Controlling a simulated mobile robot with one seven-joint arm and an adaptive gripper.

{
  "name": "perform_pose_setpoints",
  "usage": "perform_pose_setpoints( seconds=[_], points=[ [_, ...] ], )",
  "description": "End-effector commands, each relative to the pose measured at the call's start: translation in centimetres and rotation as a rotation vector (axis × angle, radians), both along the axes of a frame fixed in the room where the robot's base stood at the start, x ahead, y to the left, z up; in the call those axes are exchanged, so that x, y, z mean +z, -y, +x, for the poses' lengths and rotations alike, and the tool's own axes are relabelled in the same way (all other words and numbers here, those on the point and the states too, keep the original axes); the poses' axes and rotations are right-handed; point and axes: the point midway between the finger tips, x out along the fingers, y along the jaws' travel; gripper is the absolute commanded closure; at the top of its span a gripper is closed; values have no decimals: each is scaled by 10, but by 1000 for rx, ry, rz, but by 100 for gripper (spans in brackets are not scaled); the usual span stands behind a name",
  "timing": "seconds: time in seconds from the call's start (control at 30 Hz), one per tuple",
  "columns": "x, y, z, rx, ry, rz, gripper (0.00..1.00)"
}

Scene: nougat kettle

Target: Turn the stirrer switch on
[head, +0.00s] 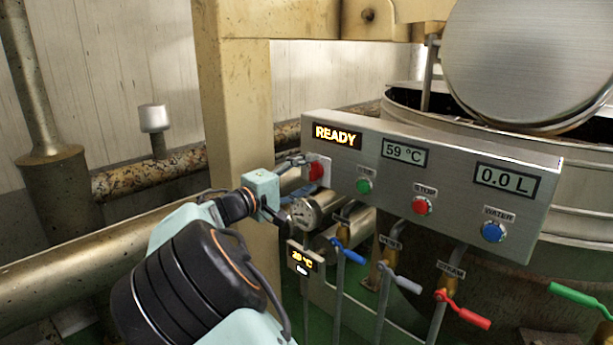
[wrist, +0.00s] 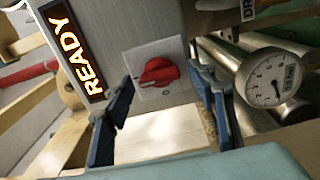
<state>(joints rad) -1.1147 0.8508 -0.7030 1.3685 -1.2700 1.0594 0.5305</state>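A red rotary knob (wrist: 158,72) on a pale square plate is mounted on the control panel's left part, below the READY display. No label for it is readable. It also shows in the head view (head: 316,171), partly behind my gripper. My gripper (wrist: 165,82) is open, with its dark blue fingers apart on either side of the knob in the wrist view. It seems to touch nothing. In the head view my gripper (head: 292,170) reaches the panel's left end from the left. How much gap is left to the knob I cannot tell.
The grey control panel (head: 460,165) also carries a green button (head: 364,186), a red STOP button (head: 422,206) and a blue WATER button (head: 493,232). A round gauge (wrist: 273,78) and pipes lie close by. Blue, white and red valve levers sit below. The kettle (head: 590,205) stands behind.

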Motion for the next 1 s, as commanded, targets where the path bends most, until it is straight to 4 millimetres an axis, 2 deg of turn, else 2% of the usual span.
perform_pose_setpoints(
  seconds=[0.37, 0.47, 0.8, 1.0],
  points=[
    [1, -4, -4, 1, 0, -2, 45],
    [1, -13, -15, 3, 0, -1, 45],
    [0, -56, -71, 2, -1, -1, 45],
    [1, -71, -90, 1, 0, -1, 45]
  ],
)
